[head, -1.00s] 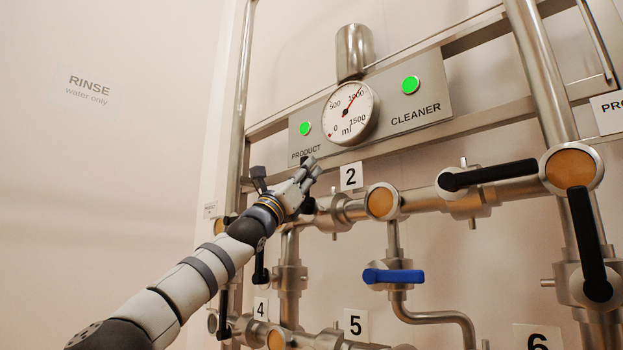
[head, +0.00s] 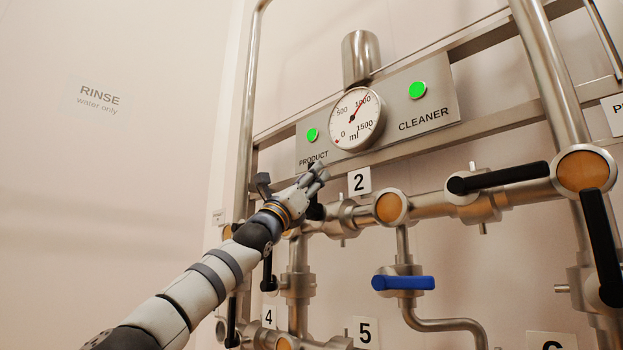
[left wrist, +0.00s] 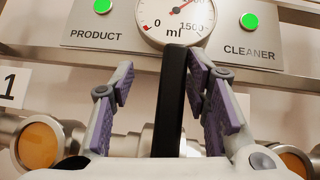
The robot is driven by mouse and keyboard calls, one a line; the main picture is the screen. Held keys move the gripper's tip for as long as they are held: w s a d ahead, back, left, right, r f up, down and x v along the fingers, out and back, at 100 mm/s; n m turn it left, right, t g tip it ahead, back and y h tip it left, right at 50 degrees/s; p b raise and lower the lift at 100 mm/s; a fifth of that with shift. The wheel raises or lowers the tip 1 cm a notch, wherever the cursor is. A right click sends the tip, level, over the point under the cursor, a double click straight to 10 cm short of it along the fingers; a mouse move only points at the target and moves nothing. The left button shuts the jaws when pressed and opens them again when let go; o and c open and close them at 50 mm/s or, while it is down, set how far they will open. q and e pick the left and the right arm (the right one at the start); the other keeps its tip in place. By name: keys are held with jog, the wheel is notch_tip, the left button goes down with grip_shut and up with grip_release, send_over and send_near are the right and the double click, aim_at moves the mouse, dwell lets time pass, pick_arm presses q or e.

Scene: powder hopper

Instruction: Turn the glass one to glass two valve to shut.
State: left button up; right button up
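The glass one to glass two valve's black handle (left wrist: 170,105) stands upright in the left wrist view, crosswise to the horizontal pipe. An orange sight glass (left wrist: 40,145) lies left of it and another (left wrist: 296,162) right of it. My left gripper (head: 318,172) is at this valve in the head view, left of the label 2. In the left wrist view its purple-padded fingers (left wrist: 165,85) are spread on either side of the handle. The left finger is clearly apart from it; the right one is close, and I cannot tell if it touches. My right gripper is out of view.
A gauge (head: 356,118) and panel with two green lights sit above the pipe. Another black-handled valve (head: 500,178) and a blue-handled valve (head: 403,283) are to the right and below.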

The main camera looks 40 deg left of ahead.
pick_arm(q)
jog(key=shift+a+f, duration=0.1)
jog(key=shift+f, duration=0.1)
jog(key=s+d, duration=0.1)
jog(key=s, duration=1.2)
jog(key=shift+d+f, duration=0.2)
jog(key=shift+f, duration=0.1)
